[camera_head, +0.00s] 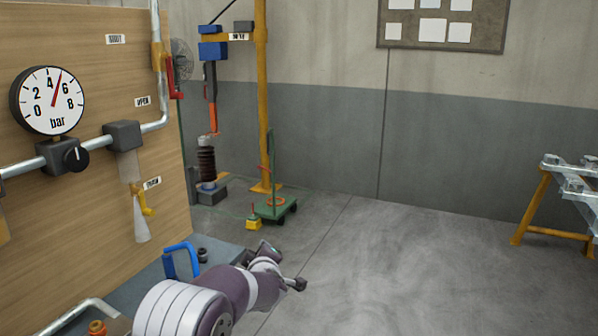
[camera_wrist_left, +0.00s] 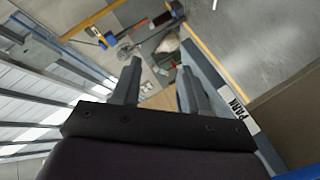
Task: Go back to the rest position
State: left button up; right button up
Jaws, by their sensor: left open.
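My left arm comes in at the bottom of the head view, and its gripper (camera_head: 278,268) is over the floor just right of the wooden panel's foot. In the left wrist view the two fingers of the left gripper (camera_wrist_left: 157,80) stand apart with nothing between them. The gripper is clear of the panel and touches nothing that I can see. My right gripper is in neither view.
A wooden panel (camera_head: 90,200) with a pressure gauge (camera_head: 47,100), pipes and valves stands close on the left. A blue handle (camera_head: 181,259) is near my arm. A green trolley (camera_head: 274,210) stands behind. A yellow-legged stand (camera_head: 532,207) is far right. The middle floor is clear.

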pick_arm(q)
jog(key=s+f+m+g+h, duration=0.2)
jog(key=s+f+m+g, duration=0.3)
jog(key=s, duration=0.6)
jog(key=s+f+m+g+h, duration=0.2)
jog(key=s+f+m+g, duration=0.3)
jog(key=s, duration=0.6)
jog(key=s+a+f+m+g+y, duration=0.1)
jog(key=s+a+m+g, duration=0.15)
jog(key=s, duration=0.75)
jog(key=s+a+f+m+g, duration=0.1)
jog(key=s+a, duration=0.2)
jog(key=s, duration=0.7)
notch_tip(320, 180, up, 17)
jog(key=w+a+p, duration=0.1)
jog(key=p, duration=1.4)
jog(key=shift+f+t+p, duration=0.2)
jog(key=shift+t+p, duration=0.15)
